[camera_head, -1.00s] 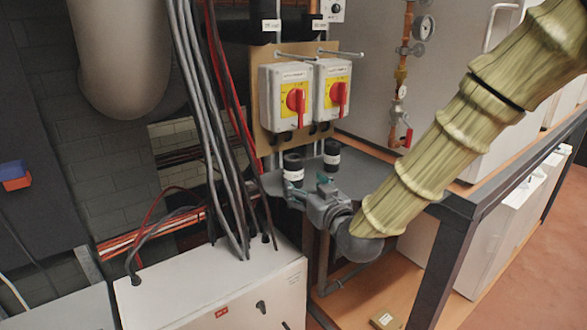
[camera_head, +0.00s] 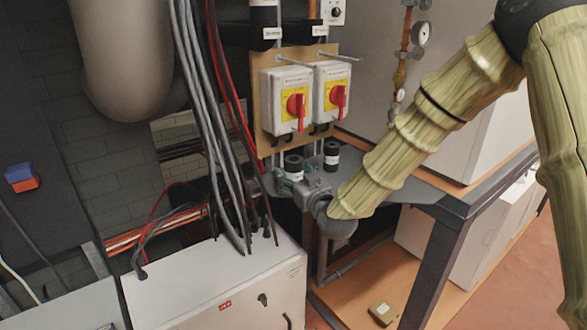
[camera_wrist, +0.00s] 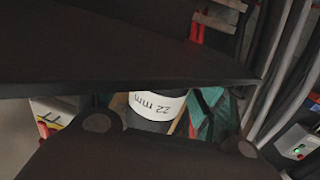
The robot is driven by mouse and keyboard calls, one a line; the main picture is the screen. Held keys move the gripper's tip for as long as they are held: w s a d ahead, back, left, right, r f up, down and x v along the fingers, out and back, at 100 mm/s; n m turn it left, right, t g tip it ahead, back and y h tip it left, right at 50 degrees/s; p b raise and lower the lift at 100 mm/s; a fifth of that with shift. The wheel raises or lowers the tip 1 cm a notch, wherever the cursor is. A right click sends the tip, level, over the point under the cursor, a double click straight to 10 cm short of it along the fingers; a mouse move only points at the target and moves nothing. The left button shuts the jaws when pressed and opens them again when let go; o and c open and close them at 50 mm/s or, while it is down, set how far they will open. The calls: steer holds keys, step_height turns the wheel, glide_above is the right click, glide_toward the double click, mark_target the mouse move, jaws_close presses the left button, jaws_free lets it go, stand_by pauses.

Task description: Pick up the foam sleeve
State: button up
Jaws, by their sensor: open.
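Two short black foam sleeves with white label bands stand upright on the dark grey shelf (camera_head: 405,192): a left sleeve (camera_head: 293,163) and a right sleeve (camera_head: 331,155). My gripper (camera_head: 292,181) is low over the shelf's left end, just in front of the left sleeve, partly hiding its lower part. In the wrist view, a sleeve (camera_wrist: 156,106) labelled "22 mm" shows between the two dark fingertips of my open gripper (camera_wrist: 168,134). Its lower part is hidden, and I cannot tell whether the fingers touch it.
Two switch boxes with red handles (camera_head: 296,105) (camera_head: 337,96) are on a board behind the sleeves. Hanging grey cables (camera_head: 205,110) and a white cabinet (camera_head: 215,280) are close on the left. More black labelled sleeves (camera_head: 265,22) are on pipes above. A gauge (camera_head: 421,34) is at upper right.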

steer(key=c, duration=0.8)
steer(key=shift+r, duration=0.15)
